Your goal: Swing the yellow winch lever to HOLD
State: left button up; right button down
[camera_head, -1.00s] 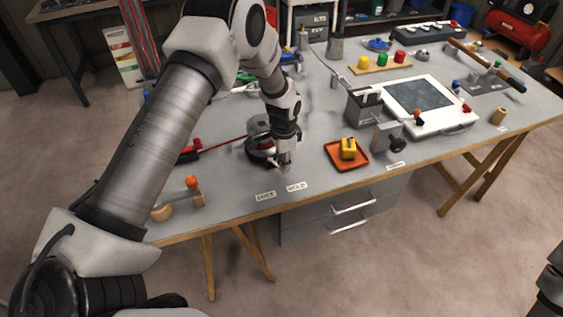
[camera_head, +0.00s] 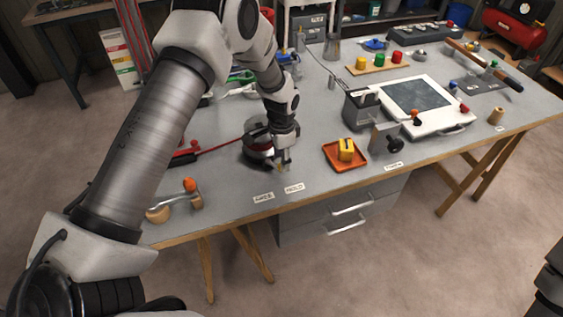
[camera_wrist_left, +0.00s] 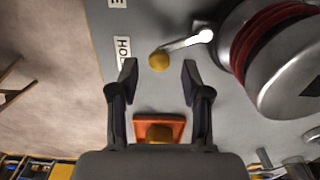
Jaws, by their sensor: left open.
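The winch (camera_head: 256,152) is a round metal drum with dark red line, near the table's front edge. Its lever (camera_wrist_left: 185,44) is a light metal arm with a yellow knob (camera_wrist_left: 159,60) at its end. The knob lies level with the HOLD label (camera_wrist_left: 122,50) in the wrist view; the HOLD label also shows in the head view (camera_head: 293,188). My left gripper (camera_wrist_left: 159,67) is open and points down, with the knob between its fingertips and gaps on both sides. In the head view my left gripper (camera_head: 283,165) partly hides the lever. My right gripper is out of view.
A second label (camera_head: 263,198) lies left of HOLD. An orange tray (camera_head: 333,158) with a yellow block (camera_head: 346,149) is right of the gripper. The tabletop around the labels is clear.

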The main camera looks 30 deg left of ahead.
pick_arm(q)
notch_tip(320, 180, up, 10)
jog(key=shift+f, duration=0.1)
dwell(0.4)
